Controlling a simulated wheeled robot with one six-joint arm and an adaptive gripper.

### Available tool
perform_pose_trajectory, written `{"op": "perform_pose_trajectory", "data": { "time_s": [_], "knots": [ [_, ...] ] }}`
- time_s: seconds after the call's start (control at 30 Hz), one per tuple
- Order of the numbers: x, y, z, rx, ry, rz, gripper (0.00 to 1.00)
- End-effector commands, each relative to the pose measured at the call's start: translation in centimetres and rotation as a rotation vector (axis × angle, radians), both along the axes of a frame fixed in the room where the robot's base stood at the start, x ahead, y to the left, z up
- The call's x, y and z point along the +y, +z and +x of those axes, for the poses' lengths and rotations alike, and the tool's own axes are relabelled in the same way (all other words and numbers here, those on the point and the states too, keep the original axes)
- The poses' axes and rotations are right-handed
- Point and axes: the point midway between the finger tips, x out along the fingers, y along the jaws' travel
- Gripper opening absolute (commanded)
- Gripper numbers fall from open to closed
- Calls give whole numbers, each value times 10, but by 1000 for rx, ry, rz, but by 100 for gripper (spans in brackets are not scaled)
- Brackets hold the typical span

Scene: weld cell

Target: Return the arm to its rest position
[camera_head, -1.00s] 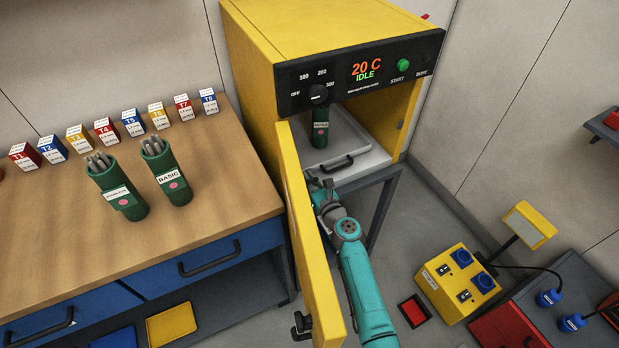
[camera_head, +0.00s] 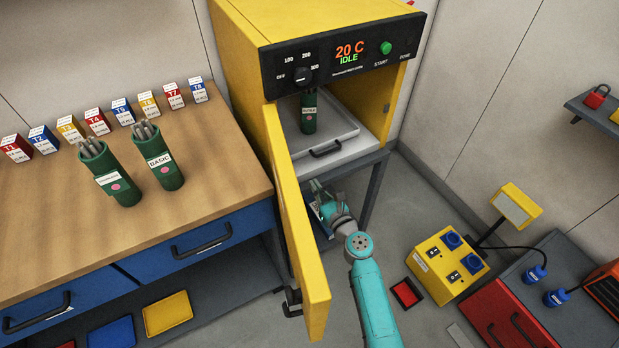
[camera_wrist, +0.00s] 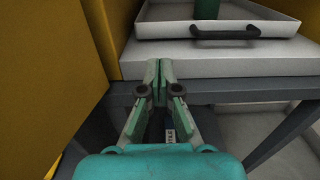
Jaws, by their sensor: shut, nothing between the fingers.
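My gripper (camera_wrist: 158,82) is shut and empty in the wrist view, in front of and below the oven's tray. In the head view my gripper (camera_head: 314,186) is partly hidden beside the open yellow door (camera_head: 302,240). The yellow oven (camera_head: 238,60) reads 20 C and IDLE. A green canister (camera_head: 309,112) stands upright on the tray (camera_head: 345,135) inside it. The canister's base also shows in the wrist view (camera_wrist: 206,10).
The open door stands close to the left of my arm. The wooden bench (camera_head: 60,240) holds two green rod canisters and several small labelled boxes. A yellow power box (camera_head: 450,262) and a red cabinet (camera_head: 510,310) stand at right. Floor lies clear behind my arm.

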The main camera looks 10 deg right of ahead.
Motion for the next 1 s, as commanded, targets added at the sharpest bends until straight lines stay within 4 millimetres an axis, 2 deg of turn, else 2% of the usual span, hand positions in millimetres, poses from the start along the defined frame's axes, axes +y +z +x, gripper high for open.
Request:
{"op": "perform_pose_trajectory", "data": {
  "time_s": [0.13,0.53,0.63,0.77,1.0],
  "knots": [
    [-6,-1,-17,1,0,0,0],
    [-8,-2,-26,1,-1,-8,0],
    [-9,-11,-39,3,-10,-66,0],
    [-14,-34,-78,4,-32,-250,0],
    [-28,-67,-175,-10,-57,-737,0]
  ]
}}
